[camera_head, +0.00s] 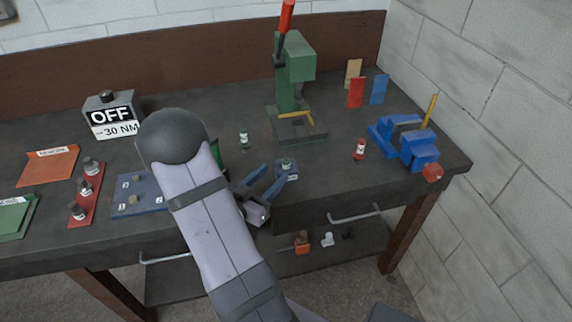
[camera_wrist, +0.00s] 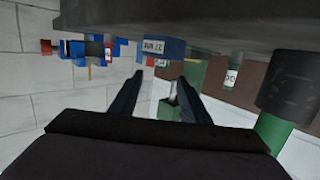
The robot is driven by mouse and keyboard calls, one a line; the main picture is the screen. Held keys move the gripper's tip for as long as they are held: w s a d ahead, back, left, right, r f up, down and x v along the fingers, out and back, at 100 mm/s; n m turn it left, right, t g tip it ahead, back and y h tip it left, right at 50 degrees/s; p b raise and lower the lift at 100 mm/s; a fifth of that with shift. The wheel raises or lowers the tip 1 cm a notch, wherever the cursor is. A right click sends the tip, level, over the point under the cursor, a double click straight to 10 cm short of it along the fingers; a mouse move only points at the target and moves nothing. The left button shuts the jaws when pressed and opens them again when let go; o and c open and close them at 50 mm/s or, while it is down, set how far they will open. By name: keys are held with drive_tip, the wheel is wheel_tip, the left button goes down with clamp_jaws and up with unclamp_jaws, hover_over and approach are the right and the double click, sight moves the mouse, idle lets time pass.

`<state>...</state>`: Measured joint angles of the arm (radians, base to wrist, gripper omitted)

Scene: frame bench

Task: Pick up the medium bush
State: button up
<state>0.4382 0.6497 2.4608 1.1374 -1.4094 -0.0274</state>
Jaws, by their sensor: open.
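My gripper (camera_head: 272,173) is open over the right-centre of the bench, its two dark fingers apart. In the wrist view, which looks upside down, the gap between the fingertips (camera_wrist: 160,80) is empty. A small blue labelled block (camera_wrist: 162,48) lies just beyond them. Small brass-coloured pieces (camera_head: 138,175) sit on a blue plate (camera_head: 150,207) left of my arm. Grey round pieces (camera_head: 90,166) stand on a red strip (camera_head: 96,190). I cannot tell which piece is the medium bush.
A green press (camera_head: 290,75) stands behind my gripper. A small green-white bottle (camera_head: 243,139) stands near my arm. My arm hides part of the bench. Bare bench shows right of centre.

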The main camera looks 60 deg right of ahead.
sight(284, 162)
drive_tip(key=shift+w+d+f+p, duration=0.15)
drive_tip(key=shift+d+p, duration=0.25)
drive_tip(key=shift+d, duration=0.65)
drive_tip(key=shift+s+d+f+p, duration=0.1)
drive_tip(key=shift+d+f+p, duration=0.2)
drive_tip(key=shift+d, duration=0.7)
drive_tip(key=shift+w+d+f+p, duration=0.1)
drive_tip(key=shift+d+p, duration=0.35)
drive_tip(key=shift+d, duration=0.6)
clamp_jaws()
